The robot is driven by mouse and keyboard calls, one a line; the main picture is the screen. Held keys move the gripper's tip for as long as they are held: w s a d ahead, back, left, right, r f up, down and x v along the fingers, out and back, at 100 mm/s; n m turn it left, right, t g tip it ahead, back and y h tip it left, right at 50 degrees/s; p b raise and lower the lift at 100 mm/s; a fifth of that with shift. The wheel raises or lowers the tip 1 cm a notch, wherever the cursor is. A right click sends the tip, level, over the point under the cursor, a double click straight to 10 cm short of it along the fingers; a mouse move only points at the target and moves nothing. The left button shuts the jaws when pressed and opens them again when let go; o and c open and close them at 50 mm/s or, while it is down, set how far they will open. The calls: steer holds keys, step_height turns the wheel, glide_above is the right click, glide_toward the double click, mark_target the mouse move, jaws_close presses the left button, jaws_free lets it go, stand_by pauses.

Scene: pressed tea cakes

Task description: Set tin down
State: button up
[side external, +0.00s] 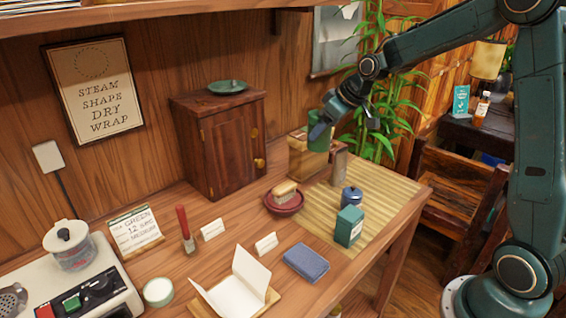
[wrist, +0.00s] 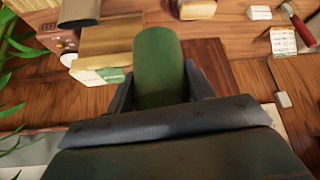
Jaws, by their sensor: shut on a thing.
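My gripper (side external: 322,128) is shut on a green cylindrical tin (side external: 318,140), held in the air above a wooden box (side external: 306,160) at the back of the table. In the wrist view the tin (wrist: 160,65) sits between the two dark fingers of my gripper (wrist: 160,90). A bamboo mat (side external: 320,213) covers the right part of the table. A teal square tin (side external: 348,227) and a blue lidded jar (side external: 351,197) stand on it.
A grey can (side external: 338,164) stands beside the wooden box. A dark wooden cabinet (side external: 218,145) is to the left. A red bowl (side external: 284,207) holding a brush is near the mat's left edge. Plant leaves (side external: 385,100) are close behind my gripper. Part of the mat is bare.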

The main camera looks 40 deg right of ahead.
steer(key=s+d+r+m+h, duration=0.1)
steer(key=s+d, duration=0.4)
steer(key=d, duration=0.5)
steer(key=s+d+r+m+h, duration=0.1)
steer(key=s+d, duration=0.4)
steer(key=d, duration=0.5)
steer(key=r+m, duration=0.1)
steer(key=m, duration=0.1)
steer(key=shift+s+r+m+h, duration=0.35)
steer(key=shift+m+h, duration=0.05)
steer(key=shift+f, duration=0.1)
step_height(320, 180, down, 20)
steer(key=shift+r, duration=0.1)
steer(key=o, duration=1.3)
steer(key=shift+c, duration=0.2)
